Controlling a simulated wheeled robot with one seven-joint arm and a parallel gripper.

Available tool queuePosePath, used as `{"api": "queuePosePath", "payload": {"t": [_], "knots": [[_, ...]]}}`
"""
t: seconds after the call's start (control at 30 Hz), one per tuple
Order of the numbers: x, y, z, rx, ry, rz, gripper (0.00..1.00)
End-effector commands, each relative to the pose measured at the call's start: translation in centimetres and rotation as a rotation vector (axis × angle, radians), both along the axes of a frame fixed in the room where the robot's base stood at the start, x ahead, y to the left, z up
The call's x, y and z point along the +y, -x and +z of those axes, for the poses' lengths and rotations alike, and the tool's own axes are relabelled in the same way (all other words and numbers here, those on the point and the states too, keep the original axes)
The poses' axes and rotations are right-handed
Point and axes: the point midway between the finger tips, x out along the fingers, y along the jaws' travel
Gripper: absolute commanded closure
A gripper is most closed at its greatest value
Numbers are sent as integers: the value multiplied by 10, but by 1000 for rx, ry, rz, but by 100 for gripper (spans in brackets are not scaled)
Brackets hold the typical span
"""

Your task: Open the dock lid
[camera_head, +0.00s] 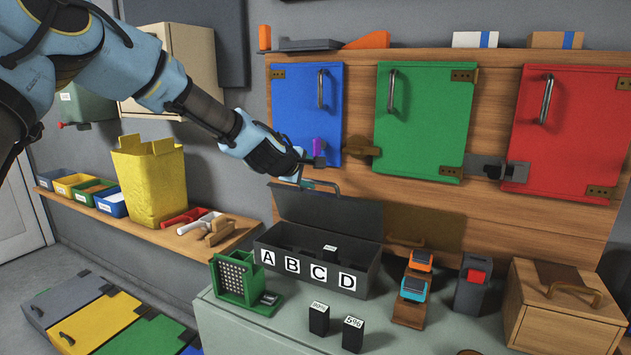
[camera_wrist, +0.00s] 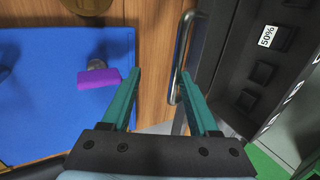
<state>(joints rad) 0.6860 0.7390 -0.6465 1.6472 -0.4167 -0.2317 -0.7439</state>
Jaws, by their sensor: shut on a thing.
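The dock (camera_head: 318,262) is a dark grey box with white A, B, C and D labels on its front, on the grey-green counter. Its lid (camera_head: 325,213) is up, standing roughly upright at the back, so the slots inside show. In the wrist view, my teal fingers (camera_wrist: 160,72) show with the handle by the right one. The dock's slots (camera_wrist: 262,75) lie to the right, one holding a block marked 50%.
Two black blocks (camera_head: 319,318) marked with percentages stand before the dock. A green holder (camera_head: 240,280) is at its left; an orange-and-blue stack (camera_head: 414,285) and a wooden box (camera_head: 560,305) are to the right. Blue (camera_head: 303,105), green and red cabinet doors are behind.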

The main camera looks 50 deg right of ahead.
Motion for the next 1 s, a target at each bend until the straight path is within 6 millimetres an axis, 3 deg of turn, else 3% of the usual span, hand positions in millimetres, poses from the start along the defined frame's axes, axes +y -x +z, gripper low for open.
{"api": "queuePosePath", "payload": {"t": [0.2,0.4,1.0], "knots": [[34,8,22,-8,9,3,55],[54,13,33,-5,7,2,55],[59,16,36,-3,4,0,55]]}}
